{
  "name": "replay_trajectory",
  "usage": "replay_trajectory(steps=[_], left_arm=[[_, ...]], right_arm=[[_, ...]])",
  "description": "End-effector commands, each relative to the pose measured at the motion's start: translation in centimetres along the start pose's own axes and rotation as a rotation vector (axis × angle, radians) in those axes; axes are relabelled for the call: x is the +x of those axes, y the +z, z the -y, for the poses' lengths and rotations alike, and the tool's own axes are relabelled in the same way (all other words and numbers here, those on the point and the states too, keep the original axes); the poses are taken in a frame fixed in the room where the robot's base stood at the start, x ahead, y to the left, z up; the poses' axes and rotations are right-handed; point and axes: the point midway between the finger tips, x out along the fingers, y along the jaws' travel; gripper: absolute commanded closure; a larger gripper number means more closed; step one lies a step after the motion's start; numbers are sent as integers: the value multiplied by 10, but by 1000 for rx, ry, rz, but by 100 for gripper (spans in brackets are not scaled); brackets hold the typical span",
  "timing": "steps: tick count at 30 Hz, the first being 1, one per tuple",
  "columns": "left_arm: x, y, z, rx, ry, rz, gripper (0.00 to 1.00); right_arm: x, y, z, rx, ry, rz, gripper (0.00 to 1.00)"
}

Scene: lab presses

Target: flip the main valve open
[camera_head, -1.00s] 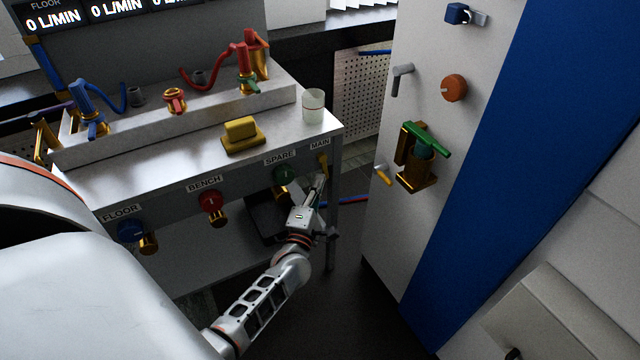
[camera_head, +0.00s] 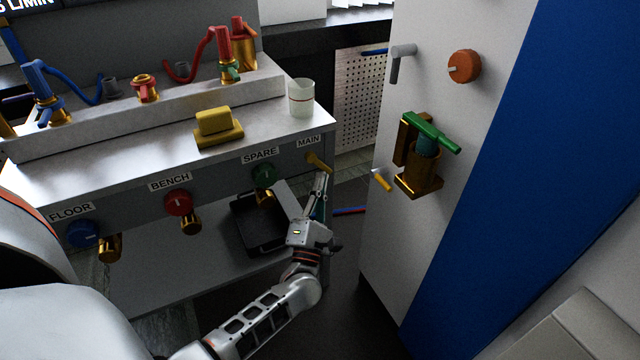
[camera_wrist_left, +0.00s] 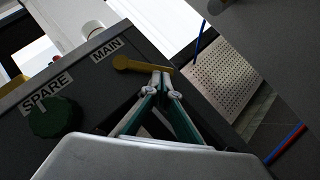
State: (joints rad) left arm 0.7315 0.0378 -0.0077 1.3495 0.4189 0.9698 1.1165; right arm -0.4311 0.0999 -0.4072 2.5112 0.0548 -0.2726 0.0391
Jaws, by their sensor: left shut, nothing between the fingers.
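The main valve is a yellow lever (camera_head: 319,163) under the MAIN label on the bench's front panel. It slopes down to the right. In the left wrist view the lever (camera_wrist_left: 140,65) runs from its pivot at left to its free end at right. My left gripper (camera_head: 322,180) is shut and empty, just below the free end. In the left wrist view its closed fingertips (camera_wrist_left: 161,78) lie at or against the underside of that end; firm contact is hard to tell. My right gripper is not in view.
The green SPARE knob (camera_head: 264,174), red BENCH knob (camera_head: 178,203) and blue FLOOR knob (camera_head: 83,234) sit left along the panel. A white cabinet (camera_head: 377,240) with a green-handled brass fitting (camera_head: 425,160) stands to the right. A beaker (camera_head: 301,98) stands above on the bench.

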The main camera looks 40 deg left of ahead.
Motion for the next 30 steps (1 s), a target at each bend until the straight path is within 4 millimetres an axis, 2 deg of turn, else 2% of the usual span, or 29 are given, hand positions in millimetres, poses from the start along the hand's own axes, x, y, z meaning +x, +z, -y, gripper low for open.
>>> replay_trajectory(steps=[20, 30], left_arm=[[-2, 1, 1, 1, -1, 0, 100], [-51, 1, 1, 0, -3, -1, 100]], right_arm=[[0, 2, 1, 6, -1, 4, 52], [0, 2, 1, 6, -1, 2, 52]])
